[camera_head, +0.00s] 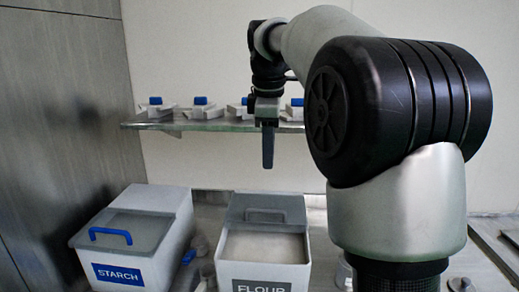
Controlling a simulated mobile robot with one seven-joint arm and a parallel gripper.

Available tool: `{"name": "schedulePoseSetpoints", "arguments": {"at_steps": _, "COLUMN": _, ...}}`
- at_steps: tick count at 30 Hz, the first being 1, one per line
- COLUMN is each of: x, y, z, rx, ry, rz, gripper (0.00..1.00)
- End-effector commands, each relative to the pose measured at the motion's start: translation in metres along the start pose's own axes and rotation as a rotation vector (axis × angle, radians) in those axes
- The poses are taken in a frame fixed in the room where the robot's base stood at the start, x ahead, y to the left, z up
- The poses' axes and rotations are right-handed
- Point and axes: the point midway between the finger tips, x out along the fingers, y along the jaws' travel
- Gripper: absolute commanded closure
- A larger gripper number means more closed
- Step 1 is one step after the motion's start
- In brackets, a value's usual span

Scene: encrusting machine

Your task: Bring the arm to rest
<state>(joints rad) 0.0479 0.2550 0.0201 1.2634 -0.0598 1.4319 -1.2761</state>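My arm reaches up and forward on the right side of the head view, with its forearm and black elbow joint large in front. My gripper (267,148) hangs pointing down in front of the shelf and above the flour bin, apart from both. It is seen edge-on, so only one finger outline shows and I cannot tell whether it is open or shut. I see nothing held below its tip.
A bin labelled STARCH (165,258) with a blue handle stands at lower left. A bin labelled FLOUR (265,271) with a dark handle stands beside it. A wall shelf (205,126) carries several blue-topped items. Arm hides the right background.

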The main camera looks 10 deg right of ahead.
Motion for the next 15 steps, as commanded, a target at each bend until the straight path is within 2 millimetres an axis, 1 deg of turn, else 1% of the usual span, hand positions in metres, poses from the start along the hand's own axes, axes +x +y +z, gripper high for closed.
{"name": "schedulePoseSetpoints", "arguments": {"at_steps": 2, "x": -0.008, "y": -0.007, "z": 0.001, "rx": 0.033, "ry": 0.004, "rz": 0.009, "gripper": 0.71}}
{"name": "schedulePoseSetpoints", "arguments": {"at_steps": 5, "x": -0.023, "y": -0.027, "z": 0.005, "rx": 0.129, "ry": 0.018, "rz": 0.031, "gripper": 0.71}}
{"name": "schedulePoseSetpoints", "arguments": {"at_steps": 8, "x": -0.04, "y": -0.059, "z": 0.011, "rx": 0.279, "ry": 0.042, "rz": 0.062, "gripper": 0.71}}
{"name": "schedulePoseSetpoints", "arguments": {"at_steps": 10, "x": -0.048, "y": -0.084, "z": 0.017, "rx": 0.397, "ry": 0.064, "rz": 0.083, "gripper": 0.71}}
{"name": "schedulePoseSetpoints", "arguments": {"at_steps": 14, "x": -0.053, "y": -0.133, "z": 0.027, "rx": 0.614, "ry": 0.112, "rz": 0.114, "gripper": 0.71}}
{"name": "schedulePoseSetpoints", "arguments": {"at_steps": 15, "x": -0.053, "y": -0.148, "z": 0.03, "rx": 0.681, "ry": 0.13, "rz": 0.122, "gripper": 0.71}}
